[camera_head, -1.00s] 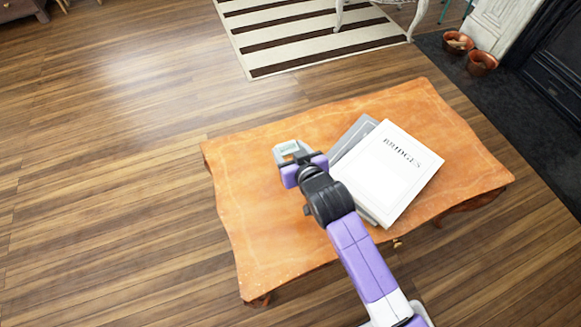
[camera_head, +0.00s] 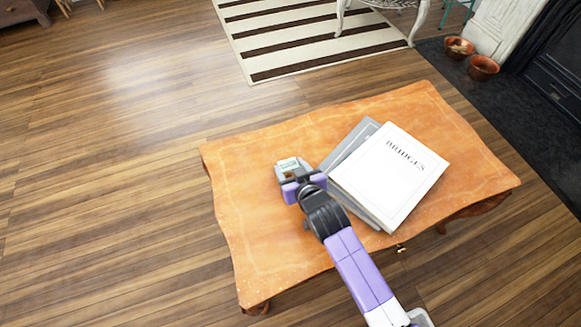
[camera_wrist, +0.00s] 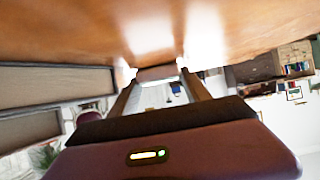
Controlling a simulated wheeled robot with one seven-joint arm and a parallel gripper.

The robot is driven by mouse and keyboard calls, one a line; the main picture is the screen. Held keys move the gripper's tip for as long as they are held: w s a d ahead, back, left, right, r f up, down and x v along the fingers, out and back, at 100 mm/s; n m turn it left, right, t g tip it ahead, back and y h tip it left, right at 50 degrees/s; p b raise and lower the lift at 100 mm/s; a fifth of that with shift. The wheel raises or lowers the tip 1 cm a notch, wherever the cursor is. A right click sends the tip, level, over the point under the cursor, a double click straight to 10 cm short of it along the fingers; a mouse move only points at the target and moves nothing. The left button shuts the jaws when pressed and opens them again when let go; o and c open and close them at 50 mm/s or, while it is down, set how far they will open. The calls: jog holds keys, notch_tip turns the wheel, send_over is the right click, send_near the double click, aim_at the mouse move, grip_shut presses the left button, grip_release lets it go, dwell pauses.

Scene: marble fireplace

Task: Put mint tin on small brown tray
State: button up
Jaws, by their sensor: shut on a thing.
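My gripper (camera_head: 291,171) is over the left-middle part of the orange wooden table, just left of the books. It is shut on a small pale thing with a greenish top, which I take to be the mint tin (camera_head: 290,164). In the wrist view the two fingers (camera_wrist: 158,82) reach forward close to the tabletop, with a brownish thing between their tips; its details are unclear. I cannot make out a small brown tray in either view.
The wooden table (camera_head: 265,240) has free room at its left and front left. A white book titled BRIDGES (camera_head: 390,178) lies on a grey book (camera_head: 350,143) right of my gripper. The books' edges (camera_wrist: 55,80) show close at left in the wrist view.

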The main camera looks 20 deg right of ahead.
jog(key=o, duration=1.4)
jog(key=shift+f, duration=0.1)
jog(key=shift+c, duration=0.2)
jog(key=shift+s+r, duration=0.15)
jog(key=shift+r, duration=0.1)
jog(key=p+v, duration=0.3)
jog(key=v, duration=0.7)
jog(key=shift+s+r, duration=0.1)
jog(key=shift+r, duration=0.05)
jog(key=shift+s+r, duration=0.3)
jog(key=shift+s, duration=0.35)
